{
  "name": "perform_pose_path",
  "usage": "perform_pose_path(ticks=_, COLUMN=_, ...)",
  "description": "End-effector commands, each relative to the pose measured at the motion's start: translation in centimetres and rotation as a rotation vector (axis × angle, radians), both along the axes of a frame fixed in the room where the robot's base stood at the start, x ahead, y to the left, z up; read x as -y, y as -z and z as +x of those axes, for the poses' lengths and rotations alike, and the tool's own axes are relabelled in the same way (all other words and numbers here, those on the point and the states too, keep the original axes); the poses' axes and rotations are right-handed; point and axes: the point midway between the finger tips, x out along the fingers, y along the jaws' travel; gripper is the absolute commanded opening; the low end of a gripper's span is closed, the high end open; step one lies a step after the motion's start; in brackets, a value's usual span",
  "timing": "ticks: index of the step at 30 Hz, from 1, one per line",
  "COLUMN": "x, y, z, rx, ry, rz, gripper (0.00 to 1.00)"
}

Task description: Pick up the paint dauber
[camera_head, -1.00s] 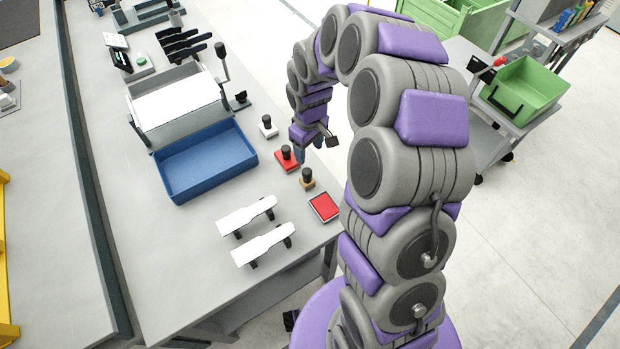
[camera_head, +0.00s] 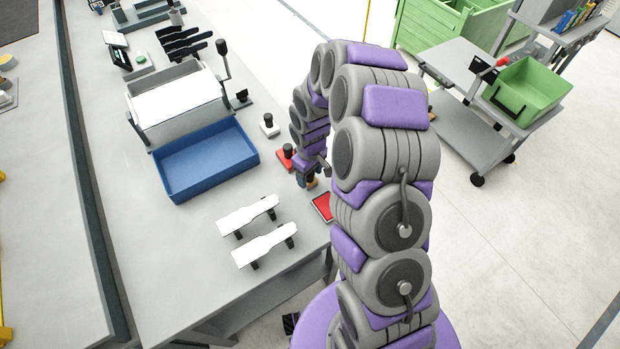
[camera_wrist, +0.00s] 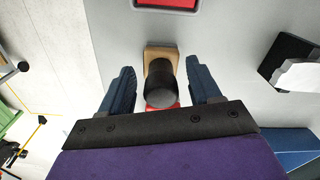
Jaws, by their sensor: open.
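Several small black-knobbed pieces stand in a row near the bench's right edge; I take them to be daubers. The tan-based dauber (camera_head: 312,183) is partly hidden by my gripper (camera_head: 308,177) in the head view. In the wrist view this dauber (camera_wrist: 161,84) stands upright between the two blue fingers of my gripper (camera_wrist: 160,72). The fingers are open, with a gap on each side of the black knob. A red-based dauber (camera_head: 286,156) stands just behind it, and a white-based one (camera_head: 268,125) farther back.
A red pad (camera_head: 322,206) lies close in front of the tan-based dauber. Two white flat specimens (camera_head: 250,215) rest on black supports to the left. A blue tray (camera_head: 208,162) stands farther back left. A grey cart with a green bin (camera_head: 528,90) stands off the bench.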

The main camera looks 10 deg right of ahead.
Motion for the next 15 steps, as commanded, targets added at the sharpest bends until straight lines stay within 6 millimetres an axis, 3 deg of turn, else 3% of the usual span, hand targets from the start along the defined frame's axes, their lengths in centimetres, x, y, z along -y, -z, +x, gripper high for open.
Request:
perform_pose_path(ticks=5, x=0.13, y=-0.12, z=0.02, rx=0.001, ry=-0.001, rz=0.001, gripper=0.61)
perform_pose_path(ticks=15, x=0.26, y=-0.12, z=0.0, rx=0.0, ry=0.0, rz=0.002, gripper=0.28)
